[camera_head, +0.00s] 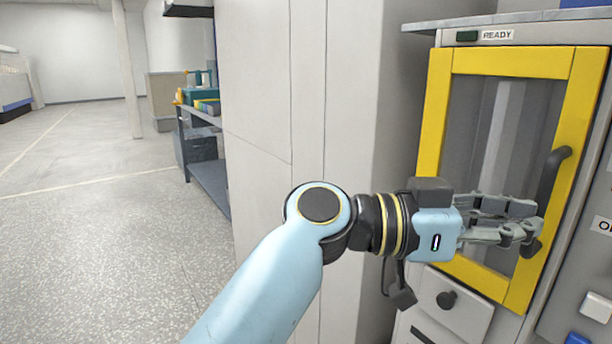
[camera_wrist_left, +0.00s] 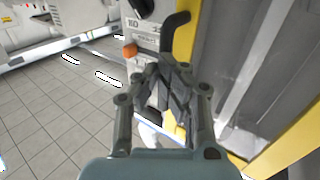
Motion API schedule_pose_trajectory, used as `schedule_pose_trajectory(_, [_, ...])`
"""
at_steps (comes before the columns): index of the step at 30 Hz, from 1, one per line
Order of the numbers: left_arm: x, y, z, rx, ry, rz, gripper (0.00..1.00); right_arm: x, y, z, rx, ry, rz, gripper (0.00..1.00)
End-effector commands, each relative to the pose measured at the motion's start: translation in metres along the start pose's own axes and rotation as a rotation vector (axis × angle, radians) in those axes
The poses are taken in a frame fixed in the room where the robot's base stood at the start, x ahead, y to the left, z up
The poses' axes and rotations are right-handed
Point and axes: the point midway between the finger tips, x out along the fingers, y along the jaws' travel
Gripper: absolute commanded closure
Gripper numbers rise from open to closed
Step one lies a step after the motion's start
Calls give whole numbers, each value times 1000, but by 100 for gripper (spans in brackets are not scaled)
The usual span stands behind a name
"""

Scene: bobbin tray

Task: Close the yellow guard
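The yellow guard (camera_head: 440,110) is a yellow-framed door with a see-through pane on the machine front, at the right of the head view. Its yellow frame also shows in the wrist view (camera_wrist_left: 188,32). It lies near the machine face; I cannot tell whether a small gap stays. Its black handle (camera_head: 553,178) is on the right side of the frame and shows in the wrist view (camera_wrist_left: 178,24). My left gripper (camera_head: 530,220) is at the handle's lower part, with its fingertips (camera_wrist_left: 165,70) drawn together. The fingers hide whether the handle lies between them. My right gripper is out of view.
A READY label (camera_head: 497,35) is above the guard. A drawer front with a black knob (camera_head: 446,299) is below it. A control panel with buttons (camera_head: 595,307) is to the right. A tall grey cabinet (camera_head: 270,130) stands left of the machine, with open floor (camera_head: 90,240) beyond.

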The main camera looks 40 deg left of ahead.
Motion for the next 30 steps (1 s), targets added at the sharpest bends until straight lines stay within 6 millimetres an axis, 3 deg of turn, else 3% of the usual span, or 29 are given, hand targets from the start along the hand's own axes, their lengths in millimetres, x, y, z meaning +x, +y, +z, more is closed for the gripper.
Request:
schedule_pose_trajectory(11, [-9,0,1,-1,-1,2,100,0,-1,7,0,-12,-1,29])
schedule_pose_trajectory(21, [-77,0,2,3,-8,4,100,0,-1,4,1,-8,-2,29])
schedule_pose_trajectory(30, [-115,0,1,1,-2,2,100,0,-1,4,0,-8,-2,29])
